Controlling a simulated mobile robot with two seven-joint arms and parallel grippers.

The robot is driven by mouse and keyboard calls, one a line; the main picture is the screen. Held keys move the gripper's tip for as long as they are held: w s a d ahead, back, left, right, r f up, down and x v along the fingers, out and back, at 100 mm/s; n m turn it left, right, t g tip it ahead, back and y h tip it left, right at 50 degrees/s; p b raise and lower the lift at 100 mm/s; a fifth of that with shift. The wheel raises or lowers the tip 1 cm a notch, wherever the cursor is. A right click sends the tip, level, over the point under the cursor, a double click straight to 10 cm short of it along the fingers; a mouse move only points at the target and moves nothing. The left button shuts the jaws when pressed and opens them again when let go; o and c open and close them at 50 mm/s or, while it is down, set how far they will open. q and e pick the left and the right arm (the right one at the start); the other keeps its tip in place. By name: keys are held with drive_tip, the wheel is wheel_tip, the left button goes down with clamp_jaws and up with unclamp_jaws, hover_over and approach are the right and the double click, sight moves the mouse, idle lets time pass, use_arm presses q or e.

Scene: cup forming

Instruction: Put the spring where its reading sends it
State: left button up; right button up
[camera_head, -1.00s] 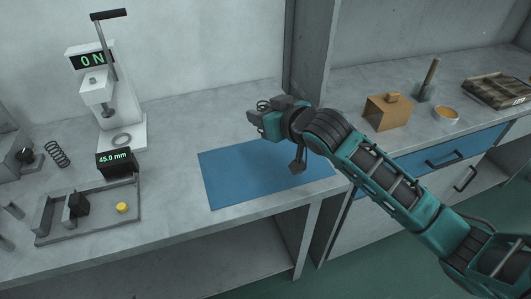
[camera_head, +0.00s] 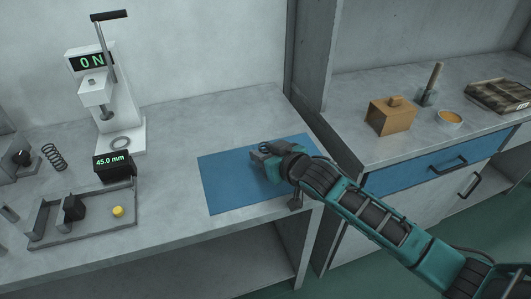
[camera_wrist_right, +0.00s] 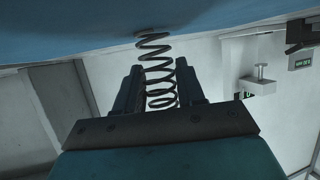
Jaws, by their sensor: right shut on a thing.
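My right gripper (camera_head: 259,157) is low over the blue mat (camera_head: 225,190) in the head view. It is shut on a dark coil spring (camera_wrist_right: 158,67), which stands out between its fingers in the right wrist view. The spring's far end is at or very near the mat's blue surface; I cannot tell if it touches. A second coil spring (camera_head: 54,157) stands at the left of the bench. The press (camera_head: 106,100) reads 0 N. The length gauge (camera_head: 78,217) has a display (camera_head: 112,163) reading 45.0 mm, and its slot holds no spring. My left gripper is out of view.
A yellow button (camera_head: 118,211) sits on the gauge's base. On the right counter are a brown box (camera_head: 391,117), a grey holder with a rod (camera_head: 428,95), a small bowl (camera_head: 449,118) and a dark tray (camera_head: 499,95). A blue drawer (camera_head: 430,163) below is closed.

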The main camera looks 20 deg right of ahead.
drive_tip(key=shift+f, duration=0.1)
drive_tip(key=o, duration=1.1)
drive_tip(key=shift+s+r, duration=0.2)
drive_tip(key=p+v, duration=0.1)
drive_tip(key=v, duration=1)
drive_tip(key=shift+s+d+r+p, duration=0.1)
drive_tip(key=shift+s+d+p, duration=0.05)
drive_tip(key=shift+s+p, duration=0.15)
